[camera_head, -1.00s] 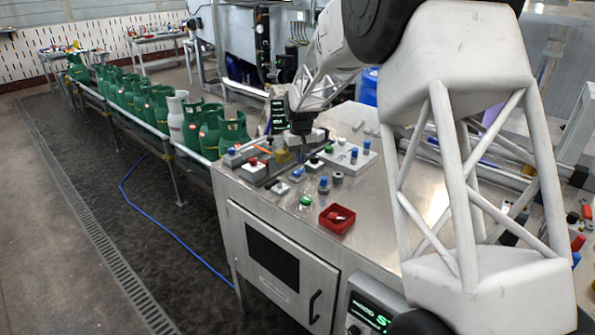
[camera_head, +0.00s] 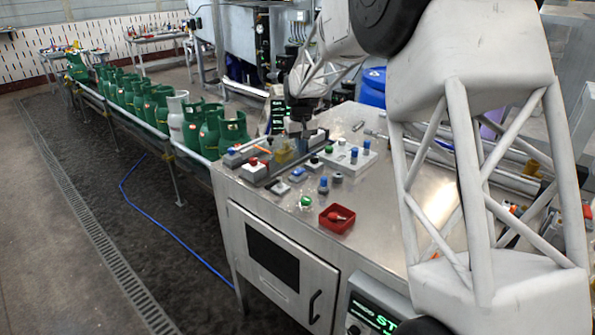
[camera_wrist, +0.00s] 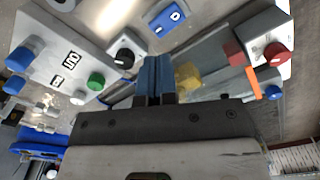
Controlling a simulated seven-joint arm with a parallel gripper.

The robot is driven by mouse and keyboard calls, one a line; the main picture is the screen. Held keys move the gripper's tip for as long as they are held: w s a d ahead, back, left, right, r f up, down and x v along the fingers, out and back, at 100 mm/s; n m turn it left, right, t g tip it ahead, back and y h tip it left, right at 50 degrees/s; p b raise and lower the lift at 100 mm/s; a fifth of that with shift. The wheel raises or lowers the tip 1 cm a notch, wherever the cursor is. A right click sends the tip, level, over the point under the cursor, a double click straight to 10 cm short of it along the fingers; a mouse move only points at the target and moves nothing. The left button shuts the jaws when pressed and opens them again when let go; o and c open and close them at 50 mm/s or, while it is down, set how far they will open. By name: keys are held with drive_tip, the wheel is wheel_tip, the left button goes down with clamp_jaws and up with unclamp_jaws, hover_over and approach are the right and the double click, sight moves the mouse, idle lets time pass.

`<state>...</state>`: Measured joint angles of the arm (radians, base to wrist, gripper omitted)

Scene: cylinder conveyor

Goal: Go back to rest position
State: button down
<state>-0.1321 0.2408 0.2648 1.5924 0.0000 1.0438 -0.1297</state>
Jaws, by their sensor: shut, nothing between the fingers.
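My gripper (camera_head: 302,128) hangs over the far left part of the steel worktop (camera_head: 372,200), above the small control blocks. Its two bluish fingers (camera_wrist: 154,76) are together with nothing between them in the wrist view. A yellow piece (camera_head: 284,152) is close below and beside the fingers, and it also shows in the wrist view (camera_wrist: 188,78). An orange stick (camera_wrist: 253,82) and a red knob (camera_wrist: 276,53) are to the right in that view. A black knob (camera_wrist: 125,56) and a green button (camera_wrist: 96,81) are to the left.
A red tray (camera_head: 337,219) sits near the worktop's front edge. A panel with blue knobs (camera_head: 352,158) stands right of my gripper. Green gas cylinders (camera_head: 232,134) line the conveyor at left.

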drive_tip(key=shift+s+d+r, duration=0.2)
drive_tip(key=shift+s+r, duration=0.2)
drive_tip(key=shift+s, duration=0.1)
drive_tip(key=s+d+r+m, duration=0.1)
drive_tip(key=s+d+r, duration=0.15)
drive_tip(key=s, duration=0.55)
drive_tip(key=s+d+r+t, duration=0.15)
drive_tip(key=s+r, duration=0.25)
drive_tip(key=s, duration=0.5)
drive_tip(key=s+d+r+m, duration=0.1)
drive_tip(key=s+d+r, duration=0.25)
drive_tip(key=s, duration=0.45)
drive_tip(key=s+d+f, duration=0.2)
drive_tip(key=s, duration=1.2)
drive_tip(key=s+d+f+m+t, duration=0.1)
drive_tip(key=s+f, duration=0.1)
drive_tip(key=s, duration=1.3)
drive_tip(key=shift+d+f, duration=0.2)
drive_tip(key=shift+d, duration=0.15)
drive_tip(key=shift+w, duration=0.1)
